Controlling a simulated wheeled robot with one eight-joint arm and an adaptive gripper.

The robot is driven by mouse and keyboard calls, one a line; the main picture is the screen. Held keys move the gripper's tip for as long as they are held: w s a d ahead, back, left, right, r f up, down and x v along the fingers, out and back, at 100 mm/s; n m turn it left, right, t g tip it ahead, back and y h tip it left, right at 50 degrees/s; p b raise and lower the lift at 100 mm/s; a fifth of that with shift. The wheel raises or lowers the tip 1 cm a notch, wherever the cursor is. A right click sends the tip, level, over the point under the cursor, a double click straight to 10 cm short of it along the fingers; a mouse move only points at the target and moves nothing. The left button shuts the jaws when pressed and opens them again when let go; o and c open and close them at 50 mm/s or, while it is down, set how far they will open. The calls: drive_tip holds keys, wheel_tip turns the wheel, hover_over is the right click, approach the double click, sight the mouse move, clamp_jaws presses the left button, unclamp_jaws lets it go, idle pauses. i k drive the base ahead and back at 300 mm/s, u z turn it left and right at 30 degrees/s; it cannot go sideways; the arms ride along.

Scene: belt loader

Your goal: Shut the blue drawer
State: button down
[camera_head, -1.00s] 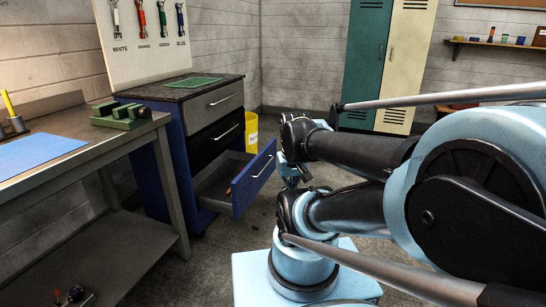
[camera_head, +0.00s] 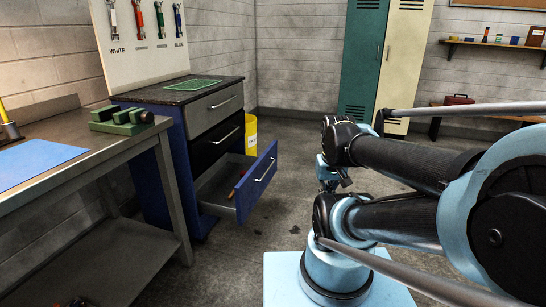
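The blue drawer (camera_head: 258,180) is the lowest drawer of the cabinet and is pulled well out. Its blue front has a silver bar handle (camera_head: 266,169), and something small and reddish lies inside. The cabinet (camera_head: 180,165) has blue sides and a dark top. The grey drawer (camera_head: 215,106) and the black drawer (camera_head: 217,145) above look shut. My light blue and black arm stands to the right of the drawer, with a gap of floor between. My gripper's fingertips cannot be made out.
A workbench (camera_head: 70,165) with a green vise (camera_head: 118,118) stands at the left, close to the cabinet. A yellow bin (camera_head: 251,135) stands behind the open drawer. Green and cream lockers (camera_head: 363,60) are at the back. The floor right of the drawer is clear up to my arm.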

sight(213, 189)
drive_tip(key=i, duration=1)
